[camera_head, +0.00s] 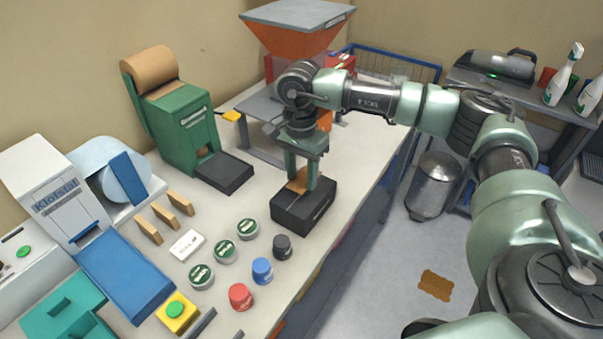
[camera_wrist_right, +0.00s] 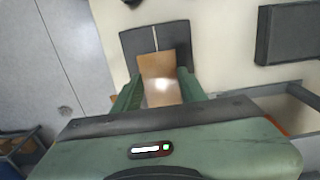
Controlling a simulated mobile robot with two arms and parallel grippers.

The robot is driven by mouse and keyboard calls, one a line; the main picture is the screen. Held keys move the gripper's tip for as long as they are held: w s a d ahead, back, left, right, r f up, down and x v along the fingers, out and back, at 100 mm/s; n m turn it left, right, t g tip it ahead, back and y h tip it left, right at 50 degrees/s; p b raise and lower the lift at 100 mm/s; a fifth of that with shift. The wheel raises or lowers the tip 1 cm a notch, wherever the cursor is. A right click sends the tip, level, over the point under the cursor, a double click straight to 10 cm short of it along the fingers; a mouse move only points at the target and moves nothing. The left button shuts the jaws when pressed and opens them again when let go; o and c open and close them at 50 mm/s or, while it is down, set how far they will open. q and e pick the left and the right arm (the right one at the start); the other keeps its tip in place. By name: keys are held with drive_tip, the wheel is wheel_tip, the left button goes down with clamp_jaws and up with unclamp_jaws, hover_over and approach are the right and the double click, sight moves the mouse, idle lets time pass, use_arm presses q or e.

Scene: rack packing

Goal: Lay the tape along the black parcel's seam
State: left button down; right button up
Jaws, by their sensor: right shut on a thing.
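The black parcel (camera_head: 290,212) sits on the table below my right gripper (camera_head: 303,182). In the right wrist view the parcel (camera_wrist_right: 133,43) shows a thin pale seam line (camera_wrist_right: 155,38) on its top. My right gripper (camera_wrist_right: 160,92) is shut on a strip of brown tape (camera_wrist_right: 158,68), which also shows in the head view (camera_head: 298,184). The tape's far end overlaps the parcel's top and covers the near part of the seam. I cannot tell whether the tape touches the parcel. My left gripper is not in view.
A green tape dispenser (camera_head: 185,130) with a brown roll stands at the back left. Several tins (camera_head: 225,252) and red, blue and black pots (camera_head: 262,270) stand in front of the parcel. A brown piece (camera_head: 435,285) lies on the floor. The table edge is right of the parcel.

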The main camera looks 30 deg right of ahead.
sight(301, 181)
drive_tip(key=shift+f+b, duration=1.4)
drive_tip(key=shift+f, duration=0.4)
drive_tip(key=o, duration=1.4)
drive_tip(key=shift+c, duration=0.2)
wheel_tip(301, 181, up, 8)
drive_tip(key=shift+w+f+b, duration=0.1)
drive_tip(key=shift+b, duration=0.7)
